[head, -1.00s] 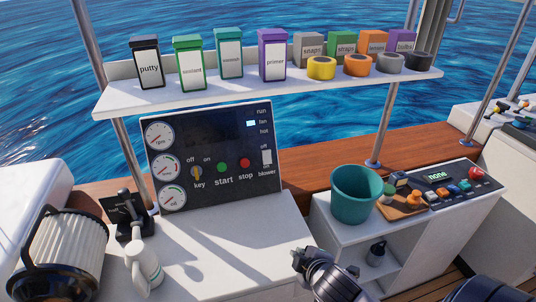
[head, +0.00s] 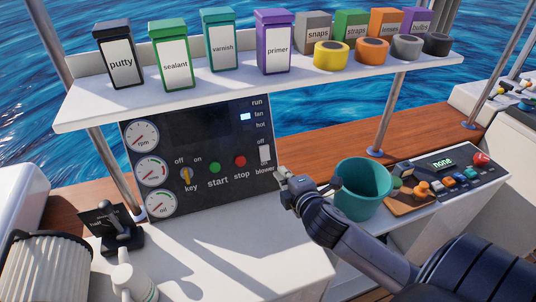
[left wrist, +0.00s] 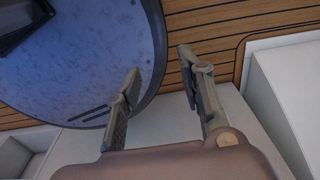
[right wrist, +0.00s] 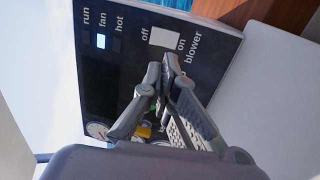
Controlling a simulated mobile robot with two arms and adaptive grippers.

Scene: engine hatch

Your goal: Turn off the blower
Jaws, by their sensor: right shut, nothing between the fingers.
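The dark control panel (head: 200,135) stands at the back of the white counter. Its blower switch is a white rocker (head: 265,154), between an "off" label above and the "blower" label below. The switch also shows in the right wrist view (right wrist: 164,38). My right gripper (head: 282,178) is shut and empty, just below and right of the switch in the head view. In the right wrist view its fingertips (right wrist: 165,70) are together, and appear apart from the switch. My left gripper (left wrist: 158,65) has its fingers spread with nothing between them; it is not seen in the head view.
A blue light (head: 245,116) glows by "fan". The panel also has a yellow key (head: 186,175), a green start button (head: 214,168) and a red stop button (head: 240,161). A teal bucket (head: 362,190) stands near my right arm.

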